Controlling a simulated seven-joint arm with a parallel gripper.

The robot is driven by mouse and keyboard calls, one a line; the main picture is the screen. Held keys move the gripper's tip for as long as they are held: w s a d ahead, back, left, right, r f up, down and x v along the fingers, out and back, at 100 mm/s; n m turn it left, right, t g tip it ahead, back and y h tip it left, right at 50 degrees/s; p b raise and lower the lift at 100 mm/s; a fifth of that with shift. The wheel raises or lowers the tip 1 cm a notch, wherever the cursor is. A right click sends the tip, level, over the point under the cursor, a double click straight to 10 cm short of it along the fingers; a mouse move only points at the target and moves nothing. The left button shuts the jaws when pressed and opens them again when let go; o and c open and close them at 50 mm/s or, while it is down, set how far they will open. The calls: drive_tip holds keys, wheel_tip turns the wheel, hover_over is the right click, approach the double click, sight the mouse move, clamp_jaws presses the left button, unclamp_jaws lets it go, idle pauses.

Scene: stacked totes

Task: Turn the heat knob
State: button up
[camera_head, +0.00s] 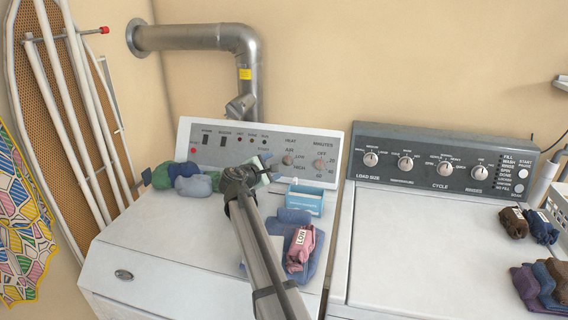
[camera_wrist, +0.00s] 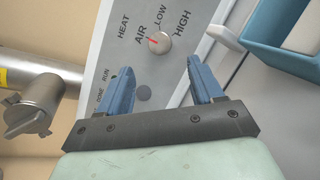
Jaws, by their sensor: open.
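The heat knob (camera_wrist: 159,41) is a small round silver knob on the dryer's grey panel, labelled AIR, LOW and HIGH. Its red mark points toward AIR in the wrist view. In the head view the heat knob (camera_head: 287,160) is just right of my gripper (camera_head: 266,164). In the wrist view my gripper (camera_wrist: 158,68) has its two blue fingers apart with nothing between them. The knob appears just beyond the fingertips, roughly centred between them. I see no contact with it.
The minutes knob (camera_head: 318,164) is right of the heat knob. A blue caddy (camera_head: 305,197) stands on the dryer below the panel; its edge shows close by in the wrist view (camera_wrist: 258,38). Folded clothes (camera_head: 300,247) lie on the dryer top. A metal duct (camera_head: 249,75) rises behind.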

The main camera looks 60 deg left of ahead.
sight(286, 160)
drive_tip(key=x, duration=0.8)
drive_tip(key=shift+w+a, duration=0.1)
drive_tip(key=shift+w, duration=0.1)
drive_tip(key=shift+c, duration=0.3)
drive_tip(key=c, duration=1)
drive_tip(key=shift+m, duration=0.4)
drive_tip(key=m+h, duration=0.1)
drive_tip(key=m, duration=0.2)
drive_tip(key=m+g+h, duration=0.1)
drive_tip(key=m, duration=0.2)
drive_tip(key=shift+a+r, duration=0.2)
drive_tip(key=shift+a, duration=0.05)
drive_tip(key=m, duration=0.2)
drive_tip(key=m+g+h, duration=0.1)
drive_tip(key=m, duration=0.2)
drive_tip(key=shift+r+g, duration=0.15)
drive_tip(key=shift+g, duration=0.15)
